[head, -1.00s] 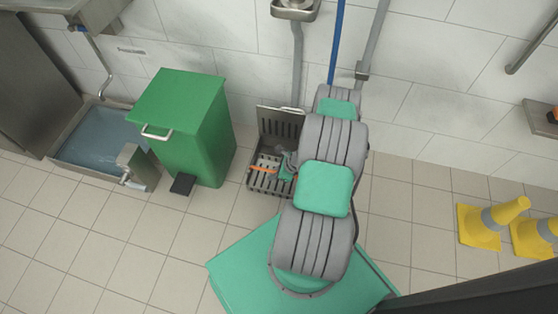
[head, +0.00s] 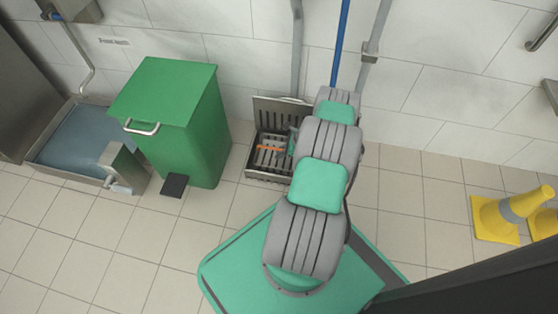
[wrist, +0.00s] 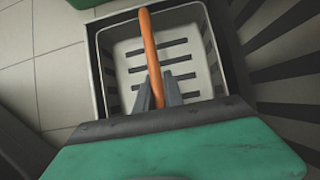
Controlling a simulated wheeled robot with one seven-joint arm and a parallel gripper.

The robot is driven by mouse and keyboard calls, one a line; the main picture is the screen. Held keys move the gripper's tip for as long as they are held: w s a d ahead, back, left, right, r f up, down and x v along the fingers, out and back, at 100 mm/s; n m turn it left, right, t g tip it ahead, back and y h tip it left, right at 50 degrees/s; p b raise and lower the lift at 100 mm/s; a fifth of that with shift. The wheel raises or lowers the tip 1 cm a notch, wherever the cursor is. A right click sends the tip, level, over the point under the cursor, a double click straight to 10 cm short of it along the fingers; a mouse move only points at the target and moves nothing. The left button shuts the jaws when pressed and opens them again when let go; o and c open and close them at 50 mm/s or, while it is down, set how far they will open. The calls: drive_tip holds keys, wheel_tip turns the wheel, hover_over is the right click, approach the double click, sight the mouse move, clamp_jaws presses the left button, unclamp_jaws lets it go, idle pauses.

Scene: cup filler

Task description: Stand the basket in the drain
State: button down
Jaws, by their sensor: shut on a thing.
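The basket (wrist: 205,62) is pale grey with a slotted floor and an orange handle (wrist: 150,45). In the wrist view my gripper (wrist: 158,96) is shut on the handle, with the basket below it. The dark rim of the drain (wrist: 96,75) shows along the basket's left and far sides. In the head view the basket (head: 268,156) sits within the outline of the drain (head: 262,176), by the wall. My arm hides its right part and most of my gripper (head: 291,143). I cannot tell whether the basket touches the drain's bottom.
A slotted grate (head: 276,112) stands raised behind the drain; it also shows in the wrist view (wrist: 282,50). A green pedal bin (head: 178,120) stands left of the drain. Yellow cones (head: 500,215) stand far right.

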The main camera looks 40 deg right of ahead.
wheel_tip(320, 180, down, 4)
drive_tip(key=shift+f+b, duration=0.1)
drive_tip(key=shift+b, duration=1)
drive_tip(key=shift+w+d, duration=0.15)
drive_tip(key=shift+w, duration=0.05)
drive_tip(key=c, duration=1.5)
unclamp_jaws()
drive_tip(key=shift+o, duration=0.2)
